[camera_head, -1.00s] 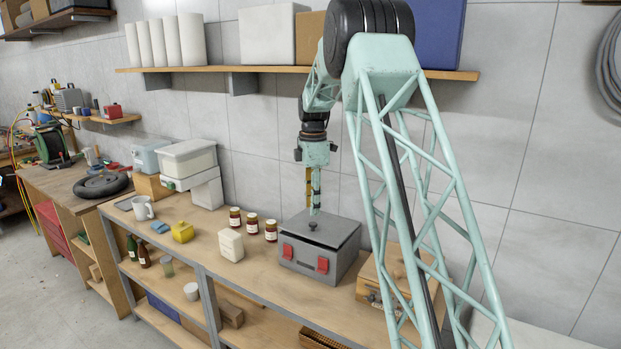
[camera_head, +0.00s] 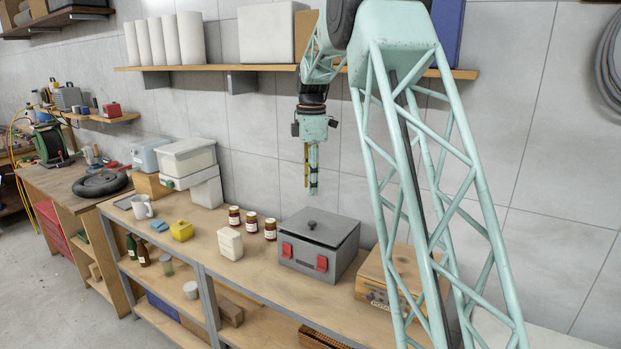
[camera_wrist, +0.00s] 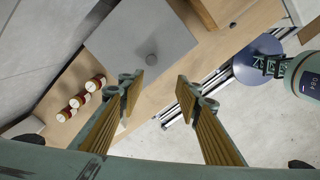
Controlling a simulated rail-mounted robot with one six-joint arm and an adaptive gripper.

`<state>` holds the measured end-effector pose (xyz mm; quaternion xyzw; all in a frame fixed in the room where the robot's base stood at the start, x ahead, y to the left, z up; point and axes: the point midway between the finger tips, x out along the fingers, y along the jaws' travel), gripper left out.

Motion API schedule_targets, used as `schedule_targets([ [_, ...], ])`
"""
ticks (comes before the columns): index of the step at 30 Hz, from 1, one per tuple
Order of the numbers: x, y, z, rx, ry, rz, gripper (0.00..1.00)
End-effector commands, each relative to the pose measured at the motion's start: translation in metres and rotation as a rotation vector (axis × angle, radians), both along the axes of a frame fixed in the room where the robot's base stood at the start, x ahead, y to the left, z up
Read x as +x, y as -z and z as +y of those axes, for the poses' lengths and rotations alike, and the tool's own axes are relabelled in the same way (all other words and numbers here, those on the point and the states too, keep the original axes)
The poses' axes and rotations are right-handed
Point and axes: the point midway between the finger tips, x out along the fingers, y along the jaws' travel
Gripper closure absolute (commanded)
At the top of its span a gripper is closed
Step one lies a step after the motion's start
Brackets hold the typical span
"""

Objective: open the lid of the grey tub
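The grey tub (camera_head: 300,262) stands on the bench with two red latches (camera_head: 321,264) on its front. Its grey lid (camera_head: 335,232) lies on top, with a round dark knob (camera_head: 312,225) in the middle. My gripper (camera_head: 312,192) points down in the air above the lid, apart from the knob. In the wrist view my gripper (camera_wrist: 158,82) is open, with nothing between its two ribbed fingers. The lid (camera_wrist: 125,35) and its knob (camera_wrist: 152,58) show beyond the fingertips in that view. The tub's rear side is hidden.
Three jars (camera_head: 252,223) and a cream container (camera_head: 230,244) stand left of the tub. A wooden box (camera_head: 372,276) is close on its right, partly behind my arm. A wall shelf (camera_head: 260,72) runs above. Bare bench top lies in front of the tub.

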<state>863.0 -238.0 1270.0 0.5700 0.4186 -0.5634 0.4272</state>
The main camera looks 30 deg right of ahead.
Motion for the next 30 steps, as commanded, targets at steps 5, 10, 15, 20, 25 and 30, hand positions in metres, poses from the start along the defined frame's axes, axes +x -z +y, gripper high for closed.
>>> schedule_targets([
  [5,-0.010,-0.011,0.009,-0.002,0.028,-0.008,0.69],
  [10,-0.020,-0.020,0.017,-0.003,0.056,-0.016,0.69],
  [15,-0.029,-0.029,0.025,-0.003,0.085,-0.023,0.69],
  [20,-0.039,-0.037,0.032,-0.004,0.111,-0.029,0.69],
  [25,-0.050,-0.045,0.040,-0.004,0.139,-0.036,0.69],
  [30,-0.061,-0.053,0.048,-0.004,0.167,-0.044,0.69],
])
